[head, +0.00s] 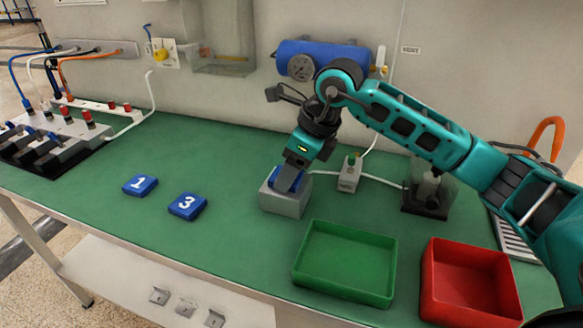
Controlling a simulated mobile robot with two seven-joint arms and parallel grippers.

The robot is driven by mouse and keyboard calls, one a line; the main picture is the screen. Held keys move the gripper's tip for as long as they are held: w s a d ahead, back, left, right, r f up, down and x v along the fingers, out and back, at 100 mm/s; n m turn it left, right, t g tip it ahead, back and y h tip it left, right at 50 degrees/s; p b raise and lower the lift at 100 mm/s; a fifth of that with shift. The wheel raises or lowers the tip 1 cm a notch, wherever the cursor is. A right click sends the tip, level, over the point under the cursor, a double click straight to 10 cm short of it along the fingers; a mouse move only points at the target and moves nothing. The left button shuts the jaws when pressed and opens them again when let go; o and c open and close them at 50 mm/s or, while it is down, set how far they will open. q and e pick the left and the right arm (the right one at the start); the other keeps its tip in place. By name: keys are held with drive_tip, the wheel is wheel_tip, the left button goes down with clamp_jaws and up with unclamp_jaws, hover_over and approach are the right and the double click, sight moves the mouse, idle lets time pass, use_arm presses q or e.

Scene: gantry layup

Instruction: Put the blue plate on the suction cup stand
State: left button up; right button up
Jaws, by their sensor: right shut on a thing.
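My right gripper (290,178) points down at a grey block (284,203) near the middle of the green table. It is shut on a blue plate (276,180) at the top of the block. The gripper hides much of this plate, and I cannot tell whether it rests on the block. Two more blue plates lie flat on the table to the left, one marked 1 (140,185) and one marked 3 (187,206). No suction cups show clearly, so I cannot tell for certain which thing is the suction cup stand. My left gripper is out of view.
A green tray (346,297) and a red tray (428,297) stand at the front right, both empty. A small grey switch box (349,176) with a cable is right of the block. A blue tank (300,50) hangs behind my arm.

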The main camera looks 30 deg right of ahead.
drive_tip(key=shift+f, duration=0.15)
drive_tip(key=o, duration=1)
drive_tip(key=shift+o, duration=0.2)
drive_tip(key=shift+r, duration=0.35)
drive_tip(key=p+v, duration=0.1)
drive_tip(key=v, duration=1)
drive_tip(key=shift+r, duration=0.25)
drive_tip(key=shift+s+d, duration=0.1)
drive_tip(key=shift+d, duration=0.05)
